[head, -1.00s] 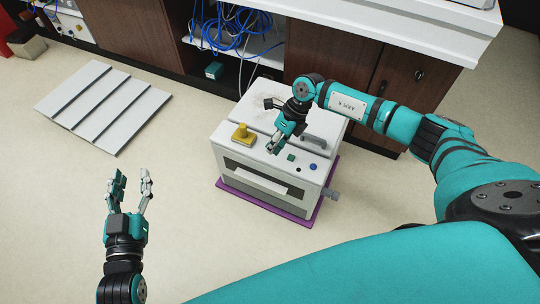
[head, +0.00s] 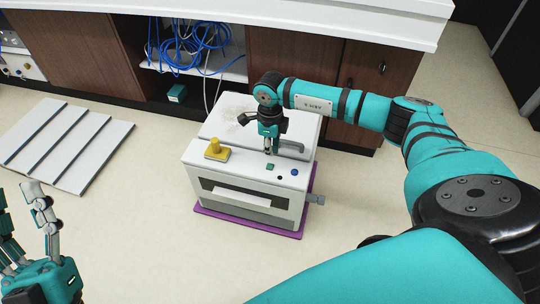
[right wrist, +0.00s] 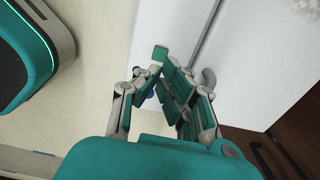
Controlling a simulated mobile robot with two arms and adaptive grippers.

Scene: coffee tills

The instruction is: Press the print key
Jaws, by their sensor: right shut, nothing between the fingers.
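A white box-shaped machine (head: 225,172) stands on the floor on a purple mat (head: 250,228). Its top front edge carries a small green square key (head: 270,167), a small dark button (head: 280,177) and a round blue button (head: 294,172). No label is legible, so I cannot tell which is the print key. My right gripper (head: 271,152) is shut and empty, pointing down just behind the green key. In the right wrist view the green key (right wrist: 160,53) shows just beyond the fingertips (right wrist: 160,67). My left gripper (head: 27,215) is open and empty, at the lower left.
A yellow knob (head: 214,149) stands on the machine's top left, and a grey handle (head: 289,146) lies right of my right gripper. A grey crank (head: 316,199) sticks out on the right side. Grey panels (head: 65,140) lie on the floor at left. Cabinets stand behind.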

